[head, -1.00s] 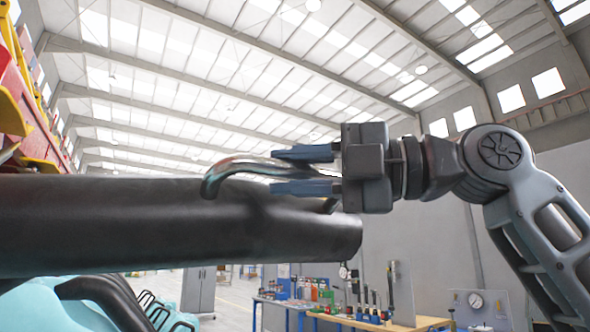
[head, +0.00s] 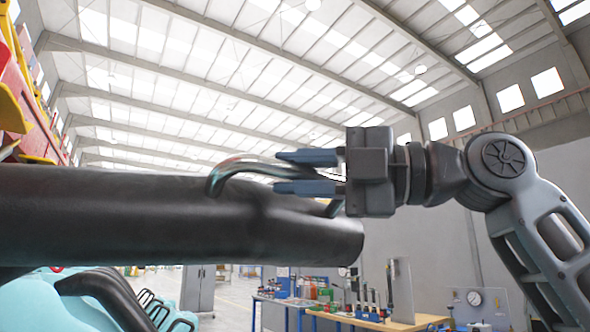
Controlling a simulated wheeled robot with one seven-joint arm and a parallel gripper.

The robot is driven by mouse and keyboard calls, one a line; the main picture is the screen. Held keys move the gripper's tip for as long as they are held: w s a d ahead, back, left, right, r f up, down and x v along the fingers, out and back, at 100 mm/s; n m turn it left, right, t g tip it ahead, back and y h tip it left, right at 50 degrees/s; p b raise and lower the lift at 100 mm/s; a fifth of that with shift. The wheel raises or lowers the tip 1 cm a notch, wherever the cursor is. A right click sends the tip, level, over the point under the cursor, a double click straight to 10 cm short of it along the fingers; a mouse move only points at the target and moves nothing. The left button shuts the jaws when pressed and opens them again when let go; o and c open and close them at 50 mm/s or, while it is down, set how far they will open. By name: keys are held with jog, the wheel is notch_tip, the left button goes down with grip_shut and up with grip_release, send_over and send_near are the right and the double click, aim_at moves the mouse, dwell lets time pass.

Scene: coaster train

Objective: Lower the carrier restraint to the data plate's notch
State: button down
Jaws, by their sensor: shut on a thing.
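The carrier restraint is a thick black padded bar (head: 130,215) that spans the left and middle of the head view, close to the camera. A curved, shiny metal handle (head: 214,180) rises from its top. My gripper (head: 278,172) comes in from the right, its two blue fingers shut on the handle, one above and one below the tube. The wrist is level, just above the bar's rounded right end. The data plate and its notch cannot be made out.
Light-blue seat parts (head: 90,285) with black tubes lie under the bar at lower left. Red and yellow structure (head: 22,90) stands at the left edge. A workbench (head: 400,322) with tools and a gauge panel (head: 480,305) stand behind. The space above the bar is clear.

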notch_tip(320, 180, down, 25)
jog(key=m+t+y+b, duration=0.3)
jog(key=m+b, duration=0.4)
jog(key=b, duration=1.3)
jog(key=shift+d+r+t+y+b, duration=0.15)
jog(key=shift+r+t+y+b, duration=0.05)
jog(key=shift+t+y+b, duration=0.25)
jog(key=shift+w, duration=0.1)
jog(key=c, duration=1)
grip_release()
jog(key=shift+c, duration=0.2)
jog(key=v, duration=0.8)
jog(key=shift+b, duration=0.4)
